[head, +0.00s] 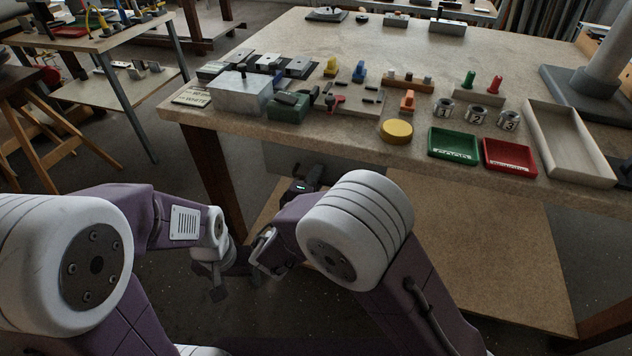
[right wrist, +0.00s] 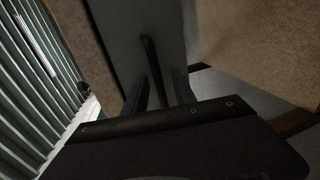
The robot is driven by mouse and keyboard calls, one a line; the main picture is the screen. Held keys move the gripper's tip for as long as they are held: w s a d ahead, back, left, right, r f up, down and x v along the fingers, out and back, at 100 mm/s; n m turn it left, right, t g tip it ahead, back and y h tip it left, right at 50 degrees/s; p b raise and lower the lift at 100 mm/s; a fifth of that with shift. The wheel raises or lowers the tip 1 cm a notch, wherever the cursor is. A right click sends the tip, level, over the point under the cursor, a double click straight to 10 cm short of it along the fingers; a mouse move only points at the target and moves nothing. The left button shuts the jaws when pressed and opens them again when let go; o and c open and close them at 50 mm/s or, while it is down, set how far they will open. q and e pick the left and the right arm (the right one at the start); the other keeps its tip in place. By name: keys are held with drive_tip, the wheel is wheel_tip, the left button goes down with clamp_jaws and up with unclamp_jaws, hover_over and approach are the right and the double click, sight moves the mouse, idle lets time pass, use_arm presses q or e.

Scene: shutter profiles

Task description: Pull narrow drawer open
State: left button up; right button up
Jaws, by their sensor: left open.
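The narrow drawer (head: 281,160) shows as a grey front under the workbench's near edge, partly hidden by my right arm. In the right wrist view its grey front (right wrist: 118,45) fills the upper middle, with a dark bar handle (right wrist: 149,62) on it. My right gripper (right wrist: 160,92) is at this handle, with its dark fingers on either side of the bar's lower end. I cannot tell whether they touch it. In the head view the right gripper is mostly hidden behind its arm. My left gripper (head: 218,284) hangs open and empty, left of the right arm and away from the drawer.
The workbench top (head: 330,45) carries a metal box (head: 240,95), a green tray (head: 453,146), a red tray (head: 509,155) and a yellow disc (head: 396,131) near its front edge. A bench leg (head: 212,170) stands left of the drawer. A lower board (head: 480,250) lies beneath.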

clamp_jaws()
idle(1.4)
